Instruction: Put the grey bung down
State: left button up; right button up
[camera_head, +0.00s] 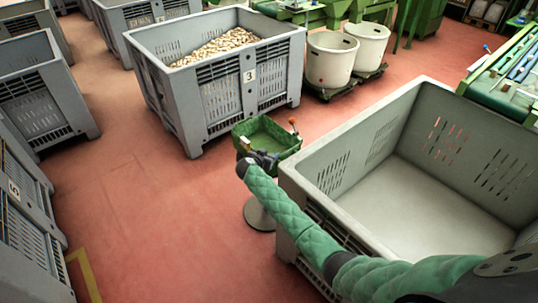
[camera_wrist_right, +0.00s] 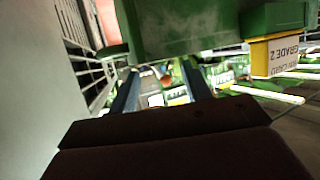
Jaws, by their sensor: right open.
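My right arm, in a green quilted sleeve, comes in from the lower right of the head view. Its dark gripper (camera_head: 260,158) is at the near side of a small green tray (camera_head: 268,130) on a stand. In the right wrist view the two fingers of the gripper (camera_wrist_right: 161,90) stand apart, with nothing clearly held between them. A green box wall (camera_wrist_right: 190,28) with a yellow-edged "GRADE 2" card (camera_wrist_right: 277,54) fills the top of that view. I cannot make out a grey bung in either view. My left gripper is not in view.
A large empty grey crate (camera_head: 292,180) stands right of the tray. Another grey crate (camera_head: 180,105), marked 3, holds many corks (camera_head: 215,46) behind it. Two white tubs (camera_head: 330,62) stand farther back. More crates line the left. The red floor (camera_head: 150,215) is open at centre left.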

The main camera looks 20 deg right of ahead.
pick_arm(q)
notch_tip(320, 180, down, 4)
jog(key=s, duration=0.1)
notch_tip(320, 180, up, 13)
jog(key=b, duration=0.2)
pick_arm(e)
jog(key=v, duration=1.2)
jog(key=shift+r, duration=0.25)
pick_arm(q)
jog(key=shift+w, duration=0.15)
